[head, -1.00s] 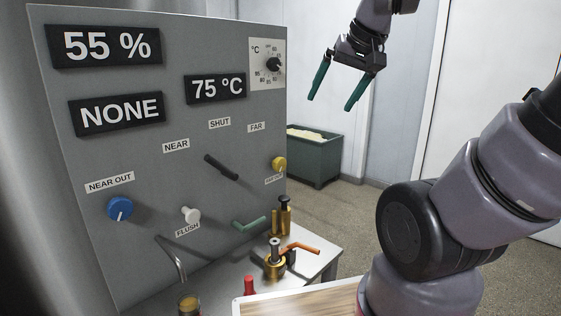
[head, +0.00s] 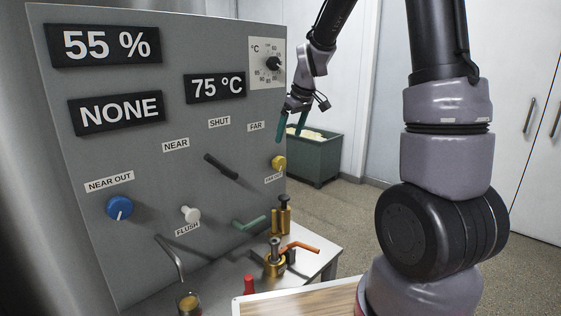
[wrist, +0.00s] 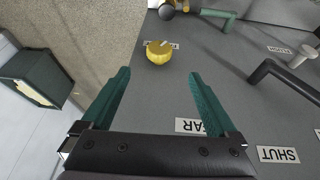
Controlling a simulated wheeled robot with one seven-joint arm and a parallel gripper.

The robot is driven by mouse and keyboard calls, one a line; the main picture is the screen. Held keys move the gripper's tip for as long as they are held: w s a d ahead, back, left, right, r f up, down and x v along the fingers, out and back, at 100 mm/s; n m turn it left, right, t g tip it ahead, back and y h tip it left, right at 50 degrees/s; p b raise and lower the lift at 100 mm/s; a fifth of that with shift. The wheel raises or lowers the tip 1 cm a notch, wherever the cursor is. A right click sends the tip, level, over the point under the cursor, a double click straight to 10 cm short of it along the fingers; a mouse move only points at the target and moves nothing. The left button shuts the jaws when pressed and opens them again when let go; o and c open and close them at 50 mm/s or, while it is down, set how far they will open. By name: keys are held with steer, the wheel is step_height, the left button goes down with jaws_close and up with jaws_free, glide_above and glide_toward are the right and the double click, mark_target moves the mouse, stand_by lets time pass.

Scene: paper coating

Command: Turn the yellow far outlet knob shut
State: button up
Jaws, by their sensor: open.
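The yellow far outlet knob (head: 279,163) sits low on the right edge of the grey panel (head: 120,190), above a small label. In the wrist view the yellow knob (wrist: 159,52) shows beyond my fingertips, roughly between their lines, with a pale mark on it. My gripper (head: 291,132) is in front of the panel's right edge, just above the knob in the head view. Its two green fingers (wrist: 160,75) are spread wide and hold nothing. The FAR label (wrist: 202,127) lies behind the right finger in the wrist view.
A black selector lever (head: 221,167) and a green handle (head: 248,223) stick out of the panel. Brass fittings with an orange handle (head: 301,247) stand on the bench below. A dark green bin (head: 314,160) stands on the floor behind. A blue knob (head: 120,207) is far left.

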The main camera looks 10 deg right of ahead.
mark_target(281, 160)
steer(key=x, duration=1.2)
steer(key=shift+w+a, duration=0.1)
steer(key=shift+w, duration=0.1)
steer(key=shift+n, duration=0.3)
steer(key=c, duration=1.4)
